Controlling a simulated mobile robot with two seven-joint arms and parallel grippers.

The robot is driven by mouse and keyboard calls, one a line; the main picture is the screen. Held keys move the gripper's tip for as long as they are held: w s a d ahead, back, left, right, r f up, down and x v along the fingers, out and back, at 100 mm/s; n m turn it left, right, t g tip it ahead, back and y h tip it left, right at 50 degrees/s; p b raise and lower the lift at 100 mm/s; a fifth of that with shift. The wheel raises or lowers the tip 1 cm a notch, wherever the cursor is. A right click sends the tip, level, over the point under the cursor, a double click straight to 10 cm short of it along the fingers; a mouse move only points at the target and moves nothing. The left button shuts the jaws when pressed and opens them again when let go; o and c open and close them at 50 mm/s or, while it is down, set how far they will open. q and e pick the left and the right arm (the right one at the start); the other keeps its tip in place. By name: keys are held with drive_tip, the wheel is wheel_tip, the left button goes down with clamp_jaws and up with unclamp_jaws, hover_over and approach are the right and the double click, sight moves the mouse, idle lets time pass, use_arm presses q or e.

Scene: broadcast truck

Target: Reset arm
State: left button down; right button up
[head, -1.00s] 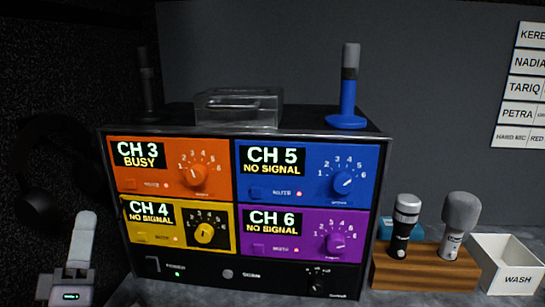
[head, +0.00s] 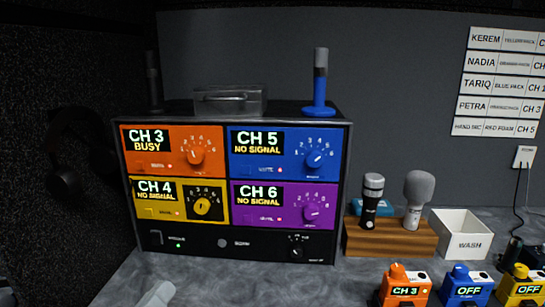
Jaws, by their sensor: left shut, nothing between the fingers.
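My left gripper (head: 157,294) shows only as a pale grey tip at the bottom edge, left of centre, in front of the receiver rack (head: 128,250). Its fingers are together with nothing held, and it is apart from the rack. Most of the gripper is cut off by the frame. My right gripper is not in view. The rack has an orange CH 3 panel (head: 148,162) reading BUSY. Its yellow CH 4 (head: 155,208), blue CH 5 (head: 262,168) and purple CH 6 (head: 262,211) panels read NO SIGNAL.
A wooden stand (head: 388,241) holds two microphones, beside a white WASH bin (head: 466,248). Orange (head: 405,292), blue (head: 466,290) and yellow (head: 520,290) packs stand at the lower right. A clear box (head: 230,101) and a blue-based antenna (head: 319,95) top the rack. The desk before the rack is mostly clear.

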use_arm(q)
drive_tip(key=s+d+f+m+g+y, duration=0.1)
drive_tip(key=s+f+m+g+y, duration=0.2)
drive_tip(key=f, duration=0.4)
drive_tip(key=s+f+g, duration=0.4)
drive_tip(key=f+g, duration=0.1)
drive_tip(key=f, duration=0.2)
drive_tip(key=s+a+f+g+y, duration=0.3)
drive_tip(key=s+f+g, duration=0.1)
drive_tip(key=s, duration=0.2)
drive_tip(key=s+a+f+g+y, duration=0.2)
drive_tip(key=s+a+f+g, duration=0.1)
drive_tip(key=s, duration=0.4)
drive_tip(key=w+d+f+t+h, duration=0.1)
drive_tip(key=w+d+f+t, duration=0.1)
drive_tip(key=w+f+t, duration=0.4)
drive_tip(key=shift+w+d+f+t, duration=0.25)
drive_tip(key=shift+f+t, duration=0.15)
drive_tip(key=shift+f, duration=1.3)
